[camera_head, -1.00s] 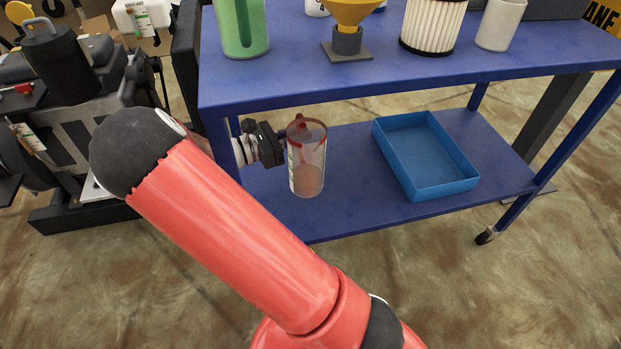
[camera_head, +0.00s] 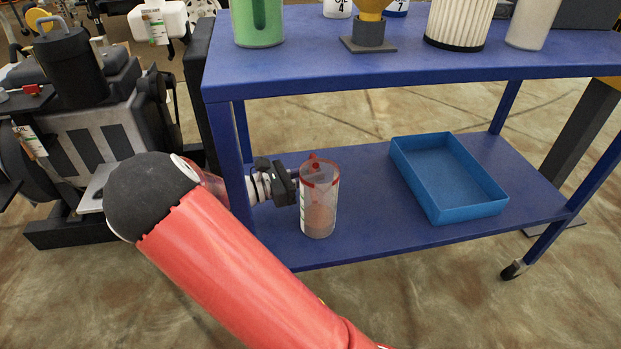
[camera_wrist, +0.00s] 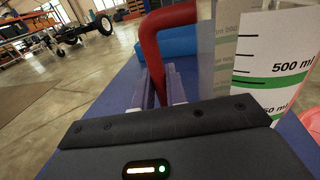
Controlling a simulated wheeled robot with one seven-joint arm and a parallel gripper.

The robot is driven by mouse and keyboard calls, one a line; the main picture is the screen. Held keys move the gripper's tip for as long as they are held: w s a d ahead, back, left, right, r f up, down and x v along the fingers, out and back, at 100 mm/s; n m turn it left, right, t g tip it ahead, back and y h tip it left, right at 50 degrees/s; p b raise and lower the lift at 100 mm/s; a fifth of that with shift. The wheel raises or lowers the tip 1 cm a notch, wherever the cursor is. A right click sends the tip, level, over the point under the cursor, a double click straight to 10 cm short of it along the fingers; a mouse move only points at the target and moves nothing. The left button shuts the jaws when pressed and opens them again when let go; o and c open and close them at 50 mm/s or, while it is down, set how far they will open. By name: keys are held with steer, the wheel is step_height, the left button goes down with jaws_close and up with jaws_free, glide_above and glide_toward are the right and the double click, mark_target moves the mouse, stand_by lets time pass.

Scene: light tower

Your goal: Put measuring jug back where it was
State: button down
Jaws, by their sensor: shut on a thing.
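The measuring jug (camera_head: 319,207) is clear, with a red rim and red handle and a reddish lower part. It is upright at the lower shelf (camera_head: 372,215) of the blue cart, left of the blue tray. I cannot tell whether its base touches the shelf. My gripper (camera_head: 293,187) reaches in from the left, past the cart's front left leg, and is shut on the jug's handle. In the wrist view the red handle (camera_wrist: 152,45) runs down between the fingers, and the jug's marked wall (camera_wrist: 272,62) with green bands fills the right side.
A blue open tray (camera_head: 447,180) sits on the shelf to the right and looks empty. The upper shelf (camera_head: 330,62) overhangs the jug and carries a green container (camera_head: 257,25), a yellow funnel and a white pleated filter (camera_head: 459,22). Dark machinery (camera_head: 85,130) stands left of the cart.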

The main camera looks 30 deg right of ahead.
steer(key=c, duration=1.4)
jaws_free()
steer(key=shift+c, duration=0.2)
steer(key=shift+a, duration=0.1)
steer(key=a, duration=0.3)
steer(key=a+p, duration=0.1)
steer(key=a, duration=0.3)
steer(key=w+a+p, duration=0.1)
steer(key=a, duration=0.3)
steer(key=shift+a, duration=0.4)
